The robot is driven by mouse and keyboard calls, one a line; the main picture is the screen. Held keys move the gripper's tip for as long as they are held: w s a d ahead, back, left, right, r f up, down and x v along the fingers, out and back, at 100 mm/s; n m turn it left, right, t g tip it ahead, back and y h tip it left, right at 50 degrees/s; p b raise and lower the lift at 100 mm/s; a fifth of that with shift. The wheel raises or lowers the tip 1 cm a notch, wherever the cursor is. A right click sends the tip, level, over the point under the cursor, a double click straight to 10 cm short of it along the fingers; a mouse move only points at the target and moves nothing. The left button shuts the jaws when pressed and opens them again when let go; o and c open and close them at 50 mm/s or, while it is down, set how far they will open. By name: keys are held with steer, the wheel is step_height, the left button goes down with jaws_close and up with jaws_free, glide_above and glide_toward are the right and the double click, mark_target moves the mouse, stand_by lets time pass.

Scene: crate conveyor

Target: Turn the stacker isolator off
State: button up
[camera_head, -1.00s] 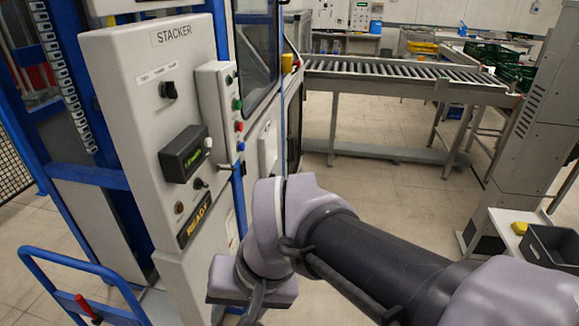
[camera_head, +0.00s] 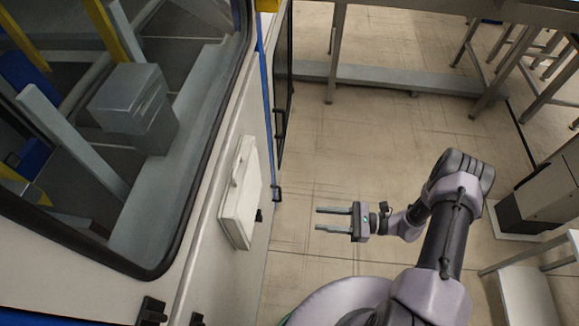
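The STACKER control panel is out of view now. I cannot identify an isolator marked as such. A pale box (camera_head: 240,195) with a bar or handle on its face is fixed to the white machine side. A small dark part (camera_head: 259,215) shows at its right edge; I cannot tell what it is. My gripper (camera_head: 324,220) is open and empty, with its two parallel fingers pointing left towards the machine side. It is to the right of the pale box in the picture and apart from it.
A large black-framed window (camera_head: 205,165) fills the left, with grey machinery behind it. Dark latches (camera_head: 152,310) sit below it. The conveyor's legs and lower rail (camera_head: 400,82) are at the back. A grey cabinet (camera_head: 545,190) stands at right. The floor between is clear.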

mark_target(257, 216)
steer(key=a+b, duration=0.2)
steer(key=a, duration=1.5)
steer(key=shift+w+a+f+b, duration=0.15)
steer(key=shift+w+a+b, duration=0.1)
steer(key=shift+w+b, duration=0.1)
jaws_close()
